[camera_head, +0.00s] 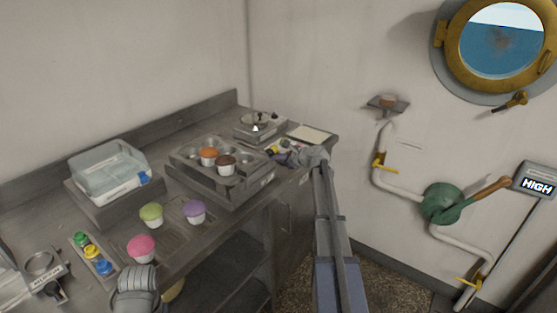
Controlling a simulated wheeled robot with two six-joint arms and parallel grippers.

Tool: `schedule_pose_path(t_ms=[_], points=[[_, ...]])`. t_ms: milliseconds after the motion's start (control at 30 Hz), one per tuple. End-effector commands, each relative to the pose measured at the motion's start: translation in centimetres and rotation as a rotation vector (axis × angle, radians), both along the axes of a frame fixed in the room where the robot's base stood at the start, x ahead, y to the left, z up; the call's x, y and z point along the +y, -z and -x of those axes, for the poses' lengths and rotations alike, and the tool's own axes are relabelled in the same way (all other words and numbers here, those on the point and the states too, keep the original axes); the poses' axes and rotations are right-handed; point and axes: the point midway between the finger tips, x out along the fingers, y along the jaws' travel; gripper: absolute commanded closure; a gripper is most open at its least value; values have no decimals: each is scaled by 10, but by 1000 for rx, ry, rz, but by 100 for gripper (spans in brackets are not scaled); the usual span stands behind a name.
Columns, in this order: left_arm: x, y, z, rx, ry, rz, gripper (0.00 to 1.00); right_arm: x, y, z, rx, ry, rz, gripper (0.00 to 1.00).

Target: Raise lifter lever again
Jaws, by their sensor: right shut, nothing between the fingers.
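A muffin tin (192,160) with an orange and a brown cupcake in it sits on a grey metal stand (238,191) on the counter. I cannot clearly make out the lifter lever; the small coloured parts at the stand's right end are partly covered by my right gripper. My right gripper (299,157) is shut and empty, at the counter's right end beside the stand. I cannot tell whether it touches anything. My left gripper (136,284) is low at the counter's front edge; its fingers are not clear.
Pink (142,248), green (151,215) and purple (194,211) cupcakes stand in front. A clear bin (110,170) is at left, a scale-like device (260,125) at the back. On the right wall are a green valve body (441,202) with a wooden handle and a "HIGH" sign (537,185).

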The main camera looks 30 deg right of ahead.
Motion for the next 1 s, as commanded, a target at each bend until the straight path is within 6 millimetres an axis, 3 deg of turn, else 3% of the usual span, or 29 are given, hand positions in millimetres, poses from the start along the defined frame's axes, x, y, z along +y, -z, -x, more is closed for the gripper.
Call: schedule_pose_path(t_ms=[233,667,867,1000], points=[[0,-4,0,0,0,0,0,0,-3,0,5,-1,2,100],[0,-31,0,0,0,0,0,1,-17,-1,67,-2,26,100],[0,-57,0,0,0,0,0,1,-33,-2,117,-2,47,100],[0,-87,0,0,0,0,0,2,-50,-4,180,-5,74,100]])
